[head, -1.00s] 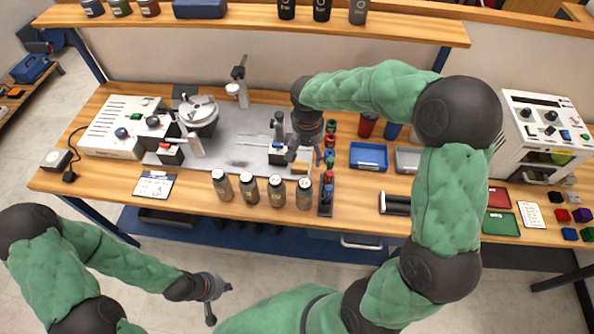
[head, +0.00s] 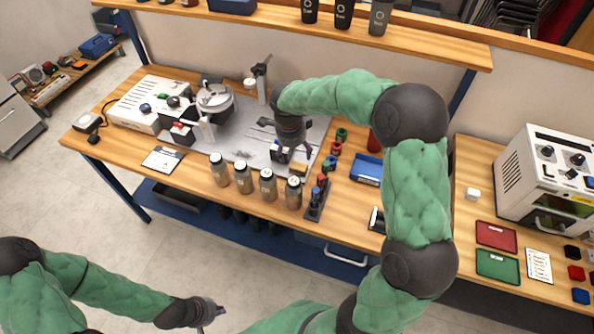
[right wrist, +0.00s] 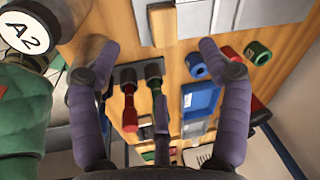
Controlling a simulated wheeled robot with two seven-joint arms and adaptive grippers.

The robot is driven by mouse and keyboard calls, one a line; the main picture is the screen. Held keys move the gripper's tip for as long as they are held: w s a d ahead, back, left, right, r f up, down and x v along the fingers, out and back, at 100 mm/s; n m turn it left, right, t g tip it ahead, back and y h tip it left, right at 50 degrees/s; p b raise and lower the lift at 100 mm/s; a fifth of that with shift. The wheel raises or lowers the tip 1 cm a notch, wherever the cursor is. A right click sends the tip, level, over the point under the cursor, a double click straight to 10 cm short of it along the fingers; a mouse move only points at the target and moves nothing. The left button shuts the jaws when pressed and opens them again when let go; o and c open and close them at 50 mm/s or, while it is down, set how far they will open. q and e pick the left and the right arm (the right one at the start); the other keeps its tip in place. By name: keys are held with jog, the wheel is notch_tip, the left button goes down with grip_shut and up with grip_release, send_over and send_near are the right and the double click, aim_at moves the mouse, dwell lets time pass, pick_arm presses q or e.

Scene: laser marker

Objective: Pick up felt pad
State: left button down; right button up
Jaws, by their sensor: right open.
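I cannot tell for sure which thing is the felt pad. A small tan block (head: 299,169) sits at the front right corner of the grey metal plate; a tan block also shows at the top of the right wrist view (right wrist: 161,23). Flat red (head: 496,236) and green (head: 497,266) rectangles lie on the right bench. My right gripper (head: 296,152) is low over the plate's right end, close to the tan block. Its purple fingers (right wrist: 158,62) are spread with nothing held. My left gripper (head: 212,312) is away from the bench at the lower left; its jaw opening is unclear.
Several grey bottles (head: 243,177) stand along the plate's front. Red and green rings (head: 337,148) and a blue tray (head: 366,170) lie further right. A white machine (head: 548,175) stands on the right bench.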

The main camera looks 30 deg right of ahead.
jog(key=b, duration=0.1)
send_over(299, 166)
jog(key=a, duration=0.2)
jog(key=f, duration=0.5)
jog(key=shift+s+d+f, duration=0.15)
jog(key=shift+s+d, duration=0.05)
jog(key=shift+s, duration=0.15)
jog(key=shift+w+d+f+b, duration=0.1)
jog(key=shift+d+f+b, duration=0.15)
jog(key=shift+f, duration=0.6)
jog(key=shift+w+d+f+b, duration=0.15)
jog(key=shift+f+b, duration=0.25)
jog(key=shift+f, duration=0.4)
jog(key=shift+w+d+f+b, duration=0.1)
jog(key=shift+d+f+b, duration=0.2)
jog(key=shift+f, duration=0.55)
jog(key=c, duration=1.2)
